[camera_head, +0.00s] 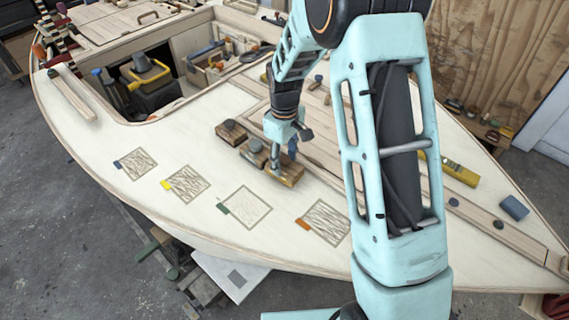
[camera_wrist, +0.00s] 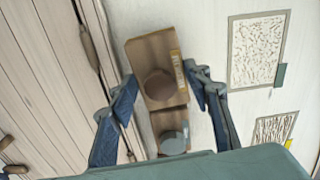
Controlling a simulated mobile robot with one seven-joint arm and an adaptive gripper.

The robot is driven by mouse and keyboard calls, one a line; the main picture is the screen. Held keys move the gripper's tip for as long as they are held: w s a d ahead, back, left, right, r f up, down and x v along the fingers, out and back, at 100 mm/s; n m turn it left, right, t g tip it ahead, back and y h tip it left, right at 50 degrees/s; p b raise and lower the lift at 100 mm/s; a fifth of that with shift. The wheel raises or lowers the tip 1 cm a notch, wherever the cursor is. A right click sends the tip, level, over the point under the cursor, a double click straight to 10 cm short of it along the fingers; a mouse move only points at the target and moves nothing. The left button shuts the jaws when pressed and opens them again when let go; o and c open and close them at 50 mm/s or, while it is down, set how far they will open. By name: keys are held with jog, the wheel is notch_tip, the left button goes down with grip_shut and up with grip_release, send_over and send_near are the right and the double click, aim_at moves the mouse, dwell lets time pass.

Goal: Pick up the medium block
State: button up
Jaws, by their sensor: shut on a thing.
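Several wooden blocks with round knobs are lined up on the pale plywood deck. My gripper (camera_head: 282,156) is at the front-right block (camera_head: 289,178), with its fingers down at the block's top. In the wrist view, my gripper (camera_wrist: 160,76) has a blue-padded finger on either side of this block (camera_wrist: 150,50), which has a brown knob and a yellowish label. The middle block (camera_head: 247,158) sits close beside it and shows a grey knob in the wrist view (camera_wrist: 172,145). The back-left block (camera_head: 231,133) stands apart from my gripper. I cannot tell whether the held block touches the deck.
Square hatched patches with coloured tabs lie in front of the blocks, including one with an orange tab (camera_head: 323,221). An open hatch with tools (camera_head: 150,75) is at the left. A yellow level (camera_head: 460,173) and blue block (camera_head: 514,207) are at the right.

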jog(key=s+a+r+b, duration=0.1)
jog(key=s+r, duration=1)
jog(key=s, duration=0.3)
jog(key=shift+r, duration=0.25)
jog(key=o, duration=1)
jog(key=c, duration=0.3)
